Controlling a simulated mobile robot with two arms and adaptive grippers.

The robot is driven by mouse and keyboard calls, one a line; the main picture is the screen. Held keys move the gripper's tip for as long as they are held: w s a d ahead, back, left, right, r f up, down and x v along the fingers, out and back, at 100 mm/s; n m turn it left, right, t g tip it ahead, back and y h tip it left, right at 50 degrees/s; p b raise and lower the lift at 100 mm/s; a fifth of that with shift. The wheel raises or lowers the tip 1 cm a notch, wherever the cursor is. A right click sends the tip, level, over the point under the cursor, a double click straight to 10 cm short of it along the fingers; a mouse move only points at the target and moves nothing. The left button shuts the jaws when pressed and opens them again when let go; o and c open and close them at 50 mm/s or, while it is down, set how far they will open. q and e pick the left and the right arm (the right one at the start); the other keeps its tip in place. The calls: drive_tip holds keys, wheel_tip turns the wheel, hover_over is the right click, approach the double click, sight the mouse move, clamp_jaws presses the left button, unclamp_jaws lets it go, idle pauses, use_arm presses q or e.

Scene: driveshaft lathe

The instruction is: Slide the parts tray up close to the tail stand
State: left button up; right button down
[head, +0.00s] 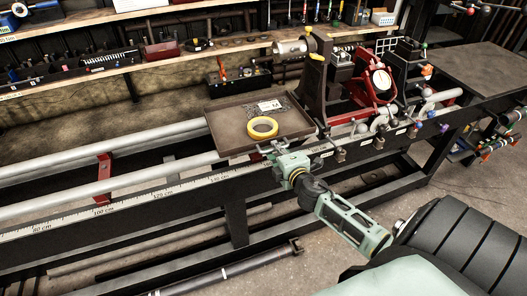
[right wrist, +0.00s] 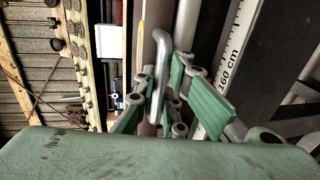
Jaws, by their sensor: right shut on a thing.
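The parts tray (head: 230,128) is a shallow dark brown tray lying across the two grey rails. It holds a yellow tape ring, a small white label and small loose parts. A black upright stand with yellow knobs, which looks like the tail stand (head: 313,88), stands just right of the tray. The tray's right edge appears very near its foot; I cannot tell whether they touch. My right gripper (head: 274,150) is at the tray's front edge. In the right wrist view its green fingers are shut on a grey bar handle (right wrist: 161,50). My left gripper is out of view.
A ruled scale (head: 130,199) runs along the front rail. A red bracket (head: 104,166) sits between the rails at left. A red-framed device (head: 374,84) and several knobbed levers stand right of the stand. Shelves with tools line the back. The rails left of the tray are mostly clear.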

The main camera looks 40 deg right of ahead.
drive_tip(key=shift+s+d, duration=0.2)
drive_tip(key=shift+d, duration=0.45)
drive_tip(key=c, duration=1.8)
unclamp_jaws()
drive_tip(key=shift+a, duration=0.1)
drive_tip(key=v, duration=1.2)
